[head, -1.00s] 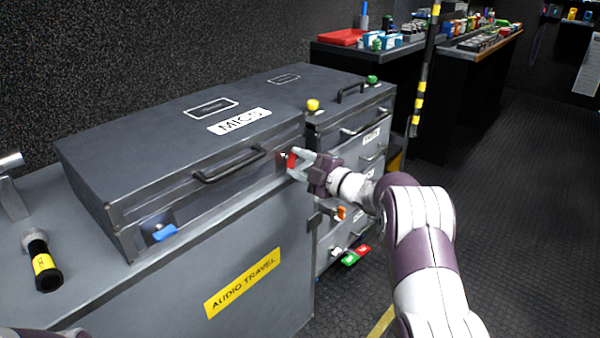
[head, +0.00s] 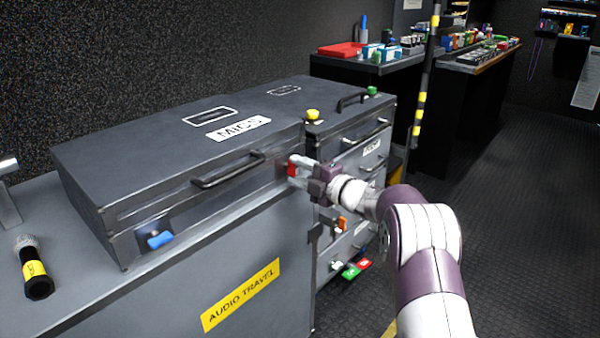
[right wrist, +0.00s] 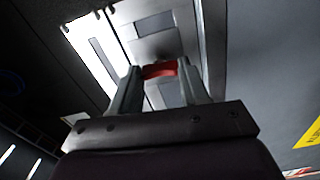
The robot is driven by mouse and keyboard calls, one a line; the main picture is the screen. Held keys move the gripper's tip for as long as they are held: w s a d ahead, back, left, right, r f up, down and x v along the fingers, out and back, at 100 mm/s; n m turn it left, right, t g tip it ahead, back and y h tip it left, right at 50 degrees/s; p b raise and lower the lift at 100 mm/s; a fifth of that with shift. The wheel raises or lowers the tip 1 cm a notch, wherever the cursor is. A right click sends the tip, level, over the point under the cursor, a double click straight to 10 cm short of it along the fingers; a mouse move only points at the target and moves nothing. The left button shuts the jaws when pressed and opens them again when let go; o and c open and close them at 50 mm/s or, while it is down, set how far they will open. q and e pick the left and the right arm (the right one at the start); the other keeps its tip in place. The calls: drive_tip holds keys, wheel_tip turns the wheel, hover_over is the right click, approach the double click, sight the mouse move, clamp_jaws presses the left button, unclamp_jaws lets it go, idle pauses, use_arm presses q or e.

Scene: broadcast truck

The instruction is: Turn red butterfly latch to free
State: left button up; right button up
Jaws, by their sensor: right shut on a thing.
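The red butterfly latch (head: 292,169) is on the front face of the grey MICS case (head: 140,150), near its right end. My right gripper (head: 298,170) is at the latch, with its fingers shut on it. In the right wrist view the red latch (right wrist: 159,70) lies between the two fingertips, in front of a metal plate on the case. The fingers hide part of the latch in the head view. A blue latch (head: 160,240) is on the same face near the left end. My left gripper is not in view.
The case lies on a grey trunk with a yellow AUDIO TRAVEL label (head: 240,294). A black handle (head: 228,170) juts out left of the red latch. A drawer unit (head: 360,150) stands right of the case. A torch (head: 35,267) lies at left. The floor at right is clear.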

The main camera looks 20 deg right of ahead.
drive_tip(key=shift+f, duration=0.1)
drive_tip(key=o, duration=1.1)
drive_tip(key=shift+c, duration=0.2)
drive_tip(key=p+v, duration=0.2)
drive_tip(key=v, duration=1)
drive_tip(key=shift+s+d+p, duration=0.2)
drive_tip(key=shift+s+p, duration=0.1)
drive_tip(key=shift+s, duration=0.05)
